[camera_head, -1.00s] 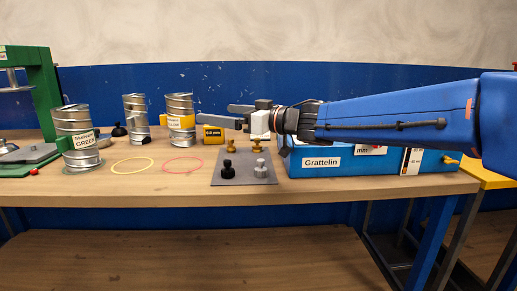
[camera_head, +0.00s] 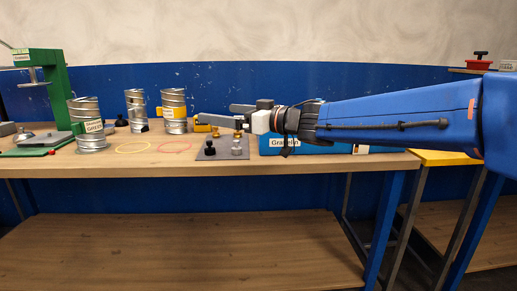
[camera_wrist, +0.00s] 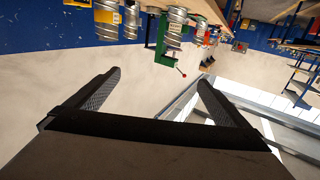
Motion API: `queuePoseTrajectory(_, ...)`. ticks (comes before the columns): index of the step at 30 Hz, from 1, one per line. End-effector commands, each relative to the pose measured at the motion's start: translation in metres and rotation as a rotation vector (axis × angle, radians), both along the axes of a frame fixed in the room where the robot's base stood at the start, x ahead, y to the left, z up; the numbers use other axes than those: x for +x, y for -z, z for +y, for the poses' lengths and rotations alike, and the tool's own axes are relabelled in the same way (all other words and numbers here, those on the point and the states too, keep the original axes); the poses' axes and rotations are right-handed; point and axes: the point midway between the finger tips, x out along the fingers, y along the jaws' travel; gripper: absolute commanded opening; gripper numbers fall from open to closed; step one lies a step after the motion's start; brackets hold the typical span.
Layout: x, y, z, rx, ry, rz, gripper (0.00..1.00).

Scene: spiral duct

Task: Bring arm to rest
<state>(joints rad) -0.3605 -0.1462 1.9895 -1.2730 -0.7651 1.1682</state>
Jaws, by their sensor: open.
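My gripper (camera_head: 222,114) is stretched out to the left over the workbench in the head view, with my blue arm coming in from the right. In the wrist view my gripper (camera_wrist: 160,92) shows two dark fingers spread wide apart with nothing between them. In the head view it appears in front of the back edge of the bench, above the grey mat and the blue Grattelin box (camera_head: 330,148), part of which it hides.
Spiral duct pieces (camera_head: 88,112) stand on the bench (camera_head: 150,162) at left, beside a green press (camera_head: 57,85). A yellow ring (camera_head: 133,148) and a red ring (camera_head: 175,147) lie flat. A grey mat (camera_head: 236,153) holds several small knobs. A yellow-topped table (camera_head: 447,158) stands right.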

Motion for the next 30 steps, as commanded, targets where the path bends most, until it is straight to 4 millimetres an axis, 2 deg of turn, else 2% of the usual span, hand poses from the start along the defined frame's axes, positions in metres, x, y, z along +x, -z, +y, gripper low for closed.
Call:
queuePoseTrajectory(8, 0.013, -0.003, -0.039, -0.002, 0.151, -0.018, 1.00)
queuePoseTrajectory(14, 0.022, 0.000, -0.085, -0.017, 0.315, -0.019, 1.00)
queuePoseTrajectory(17, 0.025, 0.005, -0.116, -0.034, 0.418, -0.011, 1.00)
queuePoseTrajectory(20, 0.023, 0.016, -0.156, -0.062, 0.545, 0.011, 1.00)
queuePoseTrajectory(23, 0.014, 0.036, -0.210, -0.110, 0.700, 0.060, 1.00)
queuePoseTrajectory(24, 0.007, 0.048, -0.232, -0.136, 0.764, 0.091, 1.00)
queuePoseTrajectory(26, -0.007, 0.068, -0.266, -0.178, 0.854, 0.145, 1.00)
queuePoseTrajectory(27, -0.019, 0.082, -0.286, -0.208, 0.907, 0.186, 1.00)
queuePoseTrajectory(30, -0.055, 0.123, -0.330, -0.287, 1.014, 0.305, 1.00)
